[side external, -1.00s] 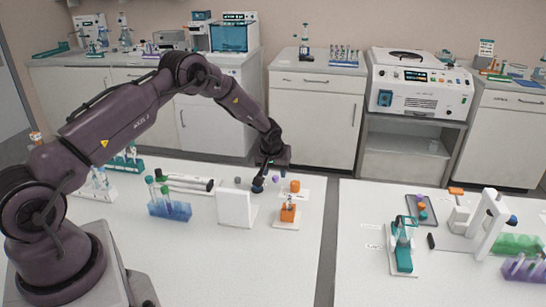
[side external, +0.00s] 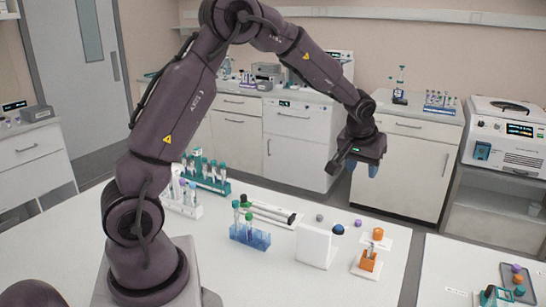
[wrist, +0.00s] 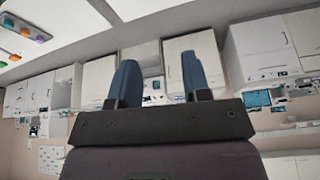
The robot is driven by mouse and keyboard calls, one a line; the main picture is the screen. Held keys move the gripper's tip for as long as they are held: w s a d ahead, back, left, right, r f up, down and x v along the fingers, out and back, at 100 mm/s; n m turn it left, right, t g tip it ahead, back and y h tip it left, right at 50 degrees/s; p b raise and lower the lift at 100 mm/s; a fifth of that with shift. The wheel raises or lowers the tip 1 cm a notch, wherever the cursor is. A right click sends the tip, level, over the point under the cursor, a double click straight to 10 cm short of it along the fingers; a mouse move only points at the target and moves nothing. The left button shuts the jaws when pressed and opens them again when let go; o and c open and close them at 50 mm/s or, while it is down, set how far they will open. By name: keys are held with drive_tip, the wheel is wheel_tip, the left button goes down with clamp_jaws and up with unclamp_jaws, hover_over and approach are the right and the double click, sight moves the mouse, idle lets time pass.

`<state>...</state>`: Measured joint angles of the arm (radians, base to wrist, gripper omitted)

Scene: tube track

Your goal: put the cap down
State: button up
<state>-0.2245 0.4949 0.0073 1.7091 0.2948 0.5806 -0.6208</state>
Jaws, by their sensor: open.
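My gripper (side external: 363,168) is raised well above the white table. In the wrist view its two blue fingers (wrist: 158,60) stand apart with nothing between them. Several small caps are on or near the table's back right part: a grey one (side external: 319,217), a dark blue one (side external: 338,228), a purple one (side external: 357,223) and an orange one (side external: 378,233). I cannot tell which of them is the cap of the task. The dark blue one shows just behind the top right corner of a white upright panel (side external: 314,246), which may hide part of it.
A blue rack (side external: 250,238) with tubes stands left of the panel, and an orange holder (side external: 368,261) stands to its right. Teal and white tube racks (side external: 183,208) are further left. A gap parts this table from the right-hand one. The air around my gripper is clear.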

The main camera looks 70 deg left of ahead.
drive_tip(key=s+d+r+m+t+h, duration=0.1)
drive_tip(key=s+d+r+m, duration=0.1)
drive_tip(key=s+d+r, duration=0.35)
drive_tip(key=s+d+r+m, duration=0.1)
drive_tip(key=s+d+r, duration=0.2)
drive_tip(key=s+r, duration=0.4)
drive_tip(key=s+d+m+h, duration=0.1)
drive_tip(key=s+d+m, duration=0.3)
drive_tip(key=s, duration=1)
drive_tip(key=shift+s+d+f+t+h, duration=0.2)
drive_tip(key=shift+s+d+t+h, duration=0.2)
drive_tip(key=shift+d, duration=0.25)
drive_tip(key=shift+o, duration=0.7)
